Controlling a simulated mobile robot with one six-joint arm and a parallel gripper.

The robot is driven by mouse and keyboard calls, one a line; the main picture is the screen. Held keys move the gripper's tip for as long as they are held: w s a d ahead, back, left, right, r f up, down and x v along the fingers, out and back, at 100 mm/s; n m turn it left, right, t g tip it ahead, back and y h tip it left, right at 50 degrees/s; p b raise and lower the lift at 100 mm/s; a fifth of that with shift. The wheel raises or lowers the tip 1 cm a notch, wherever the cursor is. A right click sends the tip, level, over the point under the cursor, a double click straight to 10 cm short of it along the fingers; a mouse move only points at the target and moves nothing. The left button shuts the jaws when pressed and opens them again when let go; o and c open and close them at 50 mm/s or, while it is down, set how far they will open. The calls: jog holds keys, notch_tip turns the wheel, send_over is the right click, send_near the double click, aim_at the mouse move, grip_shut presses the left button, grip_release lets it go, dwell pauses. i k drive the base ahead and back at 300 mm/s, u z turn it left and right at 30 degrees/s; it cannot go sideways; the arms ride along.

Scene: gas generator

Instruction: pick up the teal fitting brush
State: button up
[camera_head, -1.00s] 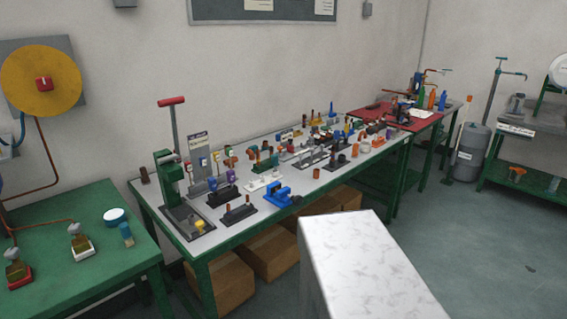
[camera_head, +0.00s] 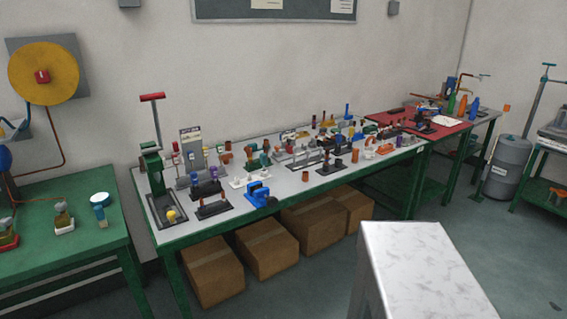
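I cannot pick out a teal fitting brush for sure. The long workbench (camera_head: 300,187) holds many small coloured tools and fittings, too small to tell apart. My gripper is not in view.
A white marbled block (camera_head: 420,265) stands in the foreground right. Cardboard boxes (camera_head: 266,245) sit under the workbench. A red mat (camera_head: 415,127) lies on the bench farther back, and a grey drum (camera_head: 507,162) stands beyond. Grey floor is open at the right.

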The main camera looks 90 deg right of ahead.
aim_at(263, 157)
jog(key=u, duration=0.1)
jog(key=k, duration=0.95)
jog(key=z, duration=1.2)
jog(key=i, duration=0.6)
jog(key=z, duration=0.15)
jog(key=k, duration=0.3)
